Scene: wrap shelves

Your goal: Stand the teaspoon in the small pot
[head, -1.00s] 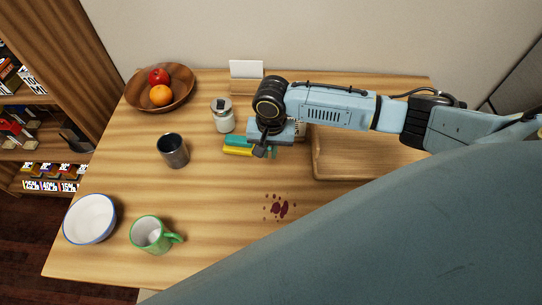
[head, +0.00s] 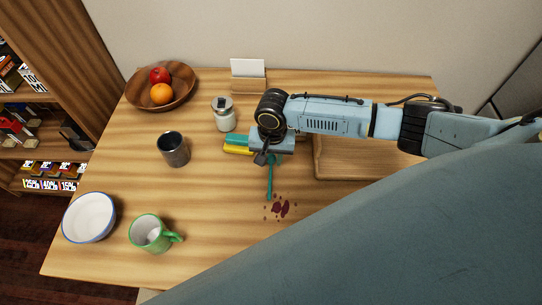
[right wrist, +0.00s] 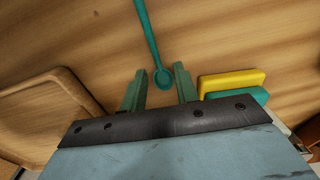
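The teal teaspoon (head: 269,182) shows below my right gripper in the head view, its handle pointing toward the table front. In the right wrist view the spoon's bowl (right wrist: 163,78) is between the two green fingertips of my right gripper (right wrist: 159,84), with gaps on both sides. The gripper is open. The spoon appears to lie on the table; its exact height is hard to judge. A small grey metal pot (head: 173,150), upright, stands left of the gripper and looks empty. My left gripper is not in view.
A yellow and teal sponge (right wrist: 230,84) lies beside the gripper. A lidded jar (head: 224,116) stands behind the pot. A wooden tray (head: 345,172) is to the right. A green mug (head: 150,235), a bowl (head: 88,218) and a dark red spill (head: 281,208) are nearer the front.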

